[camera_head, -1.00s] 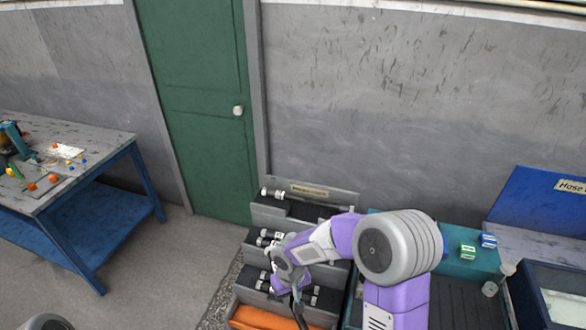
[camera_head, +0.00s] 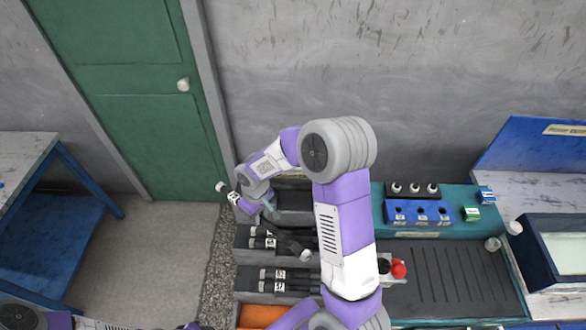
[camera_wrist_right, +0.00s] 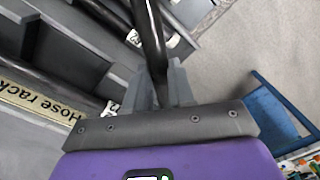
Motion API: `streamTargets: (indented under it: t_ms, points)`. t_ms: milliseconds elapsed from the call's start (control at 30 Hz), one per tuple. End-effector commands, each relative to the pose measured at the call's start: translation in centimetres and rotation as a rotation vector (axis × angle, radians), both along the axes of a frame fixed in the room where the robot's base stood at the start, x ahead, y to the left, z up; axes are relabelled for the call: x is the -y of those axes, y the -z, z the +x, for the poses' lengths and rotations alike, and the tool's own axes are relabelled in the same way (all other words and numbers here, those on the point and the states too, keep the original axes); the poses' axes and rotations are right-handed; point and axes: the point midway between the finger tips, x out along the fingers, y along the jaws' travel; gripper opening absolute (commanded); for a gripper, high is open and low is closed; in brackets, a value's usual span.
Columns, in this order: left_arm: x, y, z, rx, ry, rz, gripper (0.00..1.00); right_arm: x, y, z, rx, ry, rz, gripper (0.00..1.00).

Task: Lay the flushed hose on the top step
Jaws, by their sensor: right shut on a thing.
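My right gripper (camera_head: 268,212) is shut on a black hose (camera_head: 290,240) above the left part of the stepped hose rack. The hose runs tilted from a pale end fitting (camera_head: 222,187) at upper left to another end at lower right. In the right wrist view the hose (camera_wrist_right: 150,35) stands between the two grey fingers (camera_wrist_right: 160,92). The top step (camera_head: 295,201) is partly hidden by my arm, and what lies on it is unclear. Black hoses with white labels lie on the middle step (camera_head: 262,243) and lower step (camera_head: 285,287). My left gripper is not visible.
An orange bin (camera_head: 262,316) is at the rack's foot. Right of my arm are a blue block with holes (camera_head: 420,213), a red knob (camera_head: 398,269) and a grooved black tray (camera_head: 455,275). A blue table (camera_head: 50,225) stands left; the floor between is clear.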

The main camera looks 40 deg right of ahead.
Motion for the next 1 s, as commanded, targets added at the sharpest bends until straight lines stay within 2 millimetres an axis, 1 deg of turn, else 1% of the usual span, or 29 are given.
streamTargets:
  t_ms: [33,333,600,700,800,1000]
  points:
    - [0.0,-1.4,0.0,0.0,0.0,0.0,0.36,1.1,-1.0,0.4,-0.001,-0.03,0.008,0.0]
    - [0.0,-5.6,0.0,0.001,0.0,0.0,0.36,7.0,-2.8,1.9,-0.021,-0.291,0.054,0.0]
    - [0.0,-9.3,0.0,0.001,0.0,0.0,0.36,12.4,-4.2,2.2,-0.049,-0.526,0.093,0.0]
    - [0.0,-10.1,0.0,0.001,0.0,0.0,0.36,13.8,-4.5,2.1,-0.056,-0.591,0.103,0.0]
    - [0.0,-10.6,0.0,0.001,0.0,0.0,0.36,14.8,-4.6,2.0,-0.061,-0.636,0.109,0.0]
    - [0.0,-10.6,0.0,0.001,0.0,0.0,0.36,15.4,-4.2,1.9,-0.066,-0.667,0.113,0.0]
